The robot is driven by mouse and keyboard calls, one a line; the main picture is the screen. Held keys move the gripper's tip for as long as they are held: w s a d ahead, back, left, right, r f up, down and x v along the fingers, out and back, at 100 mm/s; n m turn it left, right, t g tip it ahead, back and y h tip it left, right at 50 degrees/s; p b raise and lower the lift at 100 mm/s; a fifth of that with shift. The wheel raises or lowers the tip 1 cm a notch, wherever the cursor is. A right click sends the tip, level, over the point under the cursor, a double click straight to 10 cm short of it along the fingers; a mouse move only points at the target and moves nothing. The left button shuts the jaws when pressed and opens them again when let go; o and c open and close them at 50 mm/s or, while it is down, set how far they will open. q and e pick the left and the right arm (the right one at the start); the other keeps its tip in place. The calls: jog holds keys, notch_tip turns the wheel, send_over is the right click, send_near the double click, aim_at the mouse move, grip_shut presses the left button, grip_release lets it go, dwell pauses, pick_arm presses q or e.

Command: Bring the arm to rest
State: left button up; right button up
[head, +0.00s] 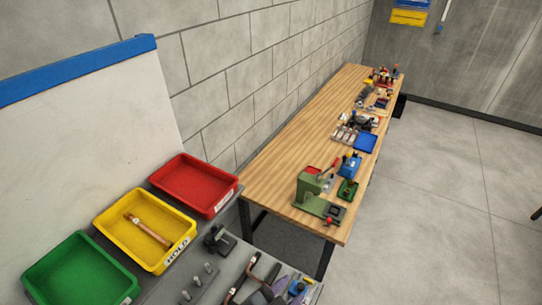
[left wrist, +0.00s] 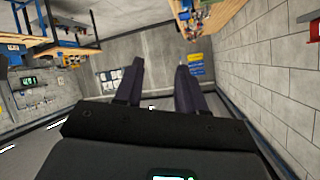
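The copper tube (head: 148,230) lies slantwise in the yellow tray (head: 104,222), whose front label reads HOLD. My left gripper (left wrist: 156,74) is open in the left wrist view. Its two dark fingers stand apart with nothing between them, facing the far room and grey wall. In the head view, dark purple-grey shapes at the bottom edge may be part of it, but I cannot tell them from the tools there. The tube does not show in the left wrist view. My right gripper is not in view.
A red tray (head: 193,160) and a green tray (head: 80,271) flank the yellow one. The grey bench holds a black fixture (head: 218,240), several pegs and copper-coloured pieces. A wooden workbench (head: 300,120) with a green press (head: 308,188) stands beyond. Open floor lies at right.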

pick_arm(q)
jog(key=s+a+f+n+g+y, duration=0.2)
jog(key=s+a+f+n, duration=0.1)
jog(key=a, duration=0.5)
jog(key=s+a+f+n+g+y, duration=0.1)
jog(key=s+a+f+n+y, duration=0.2)
jog(key=s+a+f, duration=0.3)
jog(key=s+a+f+n+g+y, duration=0.2)
jog(key=s+a+f+n, duration=0.2)
jog(key=a, duration=0.7)
jog(key=shift+s+f+g+y, duration=0.3)
jog(key=shift+s+f, duration=0.15)
jog(key=shift+f, duration=0.2)
jog(key=shift+a, duration=0.1)
